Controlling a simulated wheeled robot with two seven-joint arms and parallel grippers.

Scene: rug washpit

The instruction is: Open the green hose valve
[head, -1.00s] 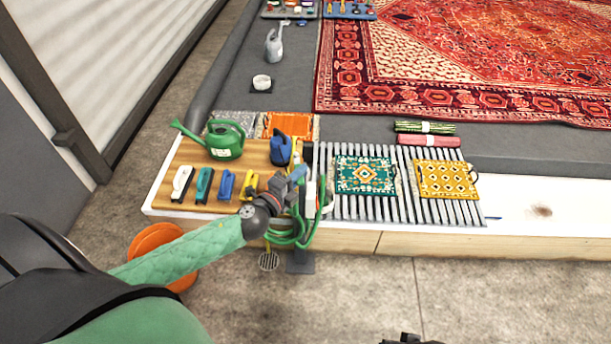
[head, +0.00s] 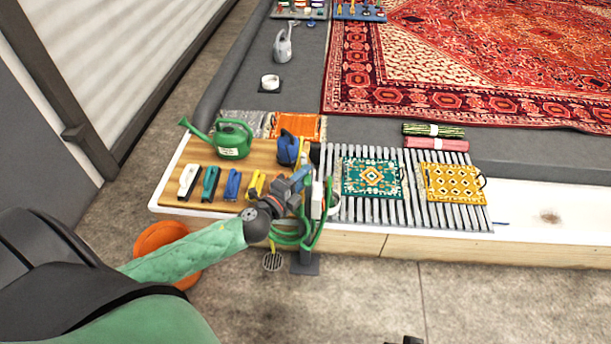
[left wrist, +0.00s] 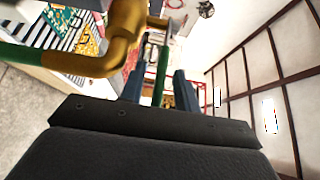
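My left gripper (head: 298,178) is at the hose post by the front edge of the wash platform. In the left wrist view its two blue-grey fingers (left wrist: 160,62) stand apart. A narrow green bar, seemingly the valve lever (left wrist: 163,78), lies between them, with gaps seeming to show on both sides. A brass pipe (left wrist: 122,40) with a green hose end (left wrist: 20,54) is close beside the fingers. In the head view the green hose (head: 288,238) hangs in loops below the gripper, and the valve is mostly hidden. A dark part at the bottom edge may be my right gripper.
A wooden board (head: 172,197) left of the gripper holds a green watering can (head: 232,142), a blue jug (head: 288,150) and several brushes. A slatted rack (head: 336,205) with small rugs is to the right. An orange bucket (head: 160,238) stands on the floor.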

